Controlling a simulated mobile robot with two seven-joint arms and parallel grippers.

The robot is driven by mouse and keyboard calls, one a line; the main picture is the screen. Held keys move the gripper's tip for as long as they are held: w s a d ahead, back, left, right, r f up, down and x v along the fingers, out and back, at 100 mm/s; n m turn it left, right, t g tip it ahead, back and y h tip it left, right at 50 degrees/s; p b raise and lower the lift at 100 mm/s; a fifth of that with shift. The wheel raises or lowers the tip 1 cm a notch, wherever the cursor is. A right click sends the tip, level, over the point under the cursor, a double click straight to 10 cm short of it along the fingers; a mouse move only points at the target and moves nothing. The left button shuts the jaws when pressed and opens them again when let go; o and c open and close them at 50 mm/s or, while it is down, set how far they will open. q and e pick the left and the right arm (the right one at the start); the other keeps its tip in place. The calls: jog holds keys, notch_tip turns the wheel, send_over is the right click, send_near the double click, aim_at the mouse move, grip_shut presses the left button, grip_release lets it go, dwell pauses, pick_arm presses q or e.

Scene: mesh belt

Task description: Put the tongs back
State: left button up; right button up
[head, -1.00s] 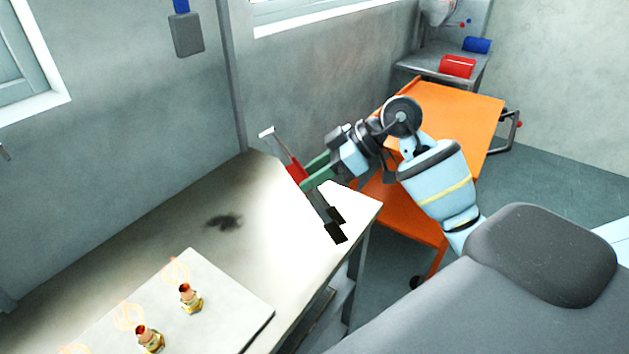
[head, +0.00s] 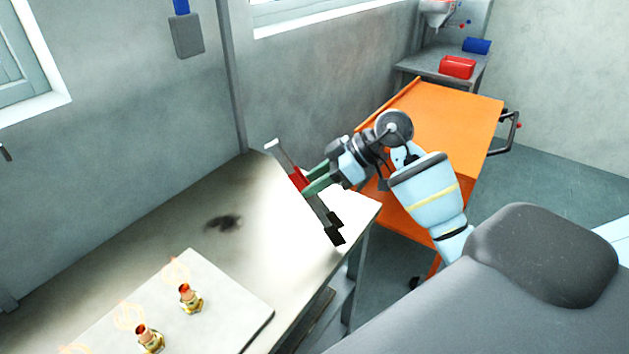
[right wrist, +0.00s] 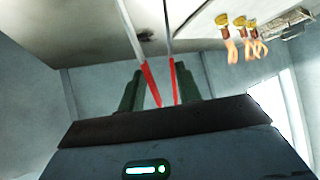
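The tongs (head: 318,206) have grey metal arms, red grip sections and black ends. My right gripper (head: 307,182) has its green fingers closed around the red sections. The tongs slant from upper left to lower right above the far right corner of the workbench (head: 190,235). I cannot tell whether their black ends touch the bench. In the right wrist view, the two red-and-grey arms of the tongs (right wrist: 151,83) show between the green fingers (right wrist: 160,90), spread in a narrow V. My left gripper is not in view.
A light board (head: 235,300) on the bench holds brass fittings (head: 190,298) with faint orange loop shapes near them. A dark smudge (head: 223,222) marks the bench top. An orange cart (head: 450,120) stands beyond. A shelf behind carries red (head: 457,67) and blue (head: 477,45) containers.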

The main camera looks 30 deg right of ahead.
jog(key=shift+f, duration=0.1)
jog(key=shift+o, duration=0.7)
jog(key=o, duration=0.4)
jog(key=v, duration=1.2)
jog(key=shift+b, duration=0.3)
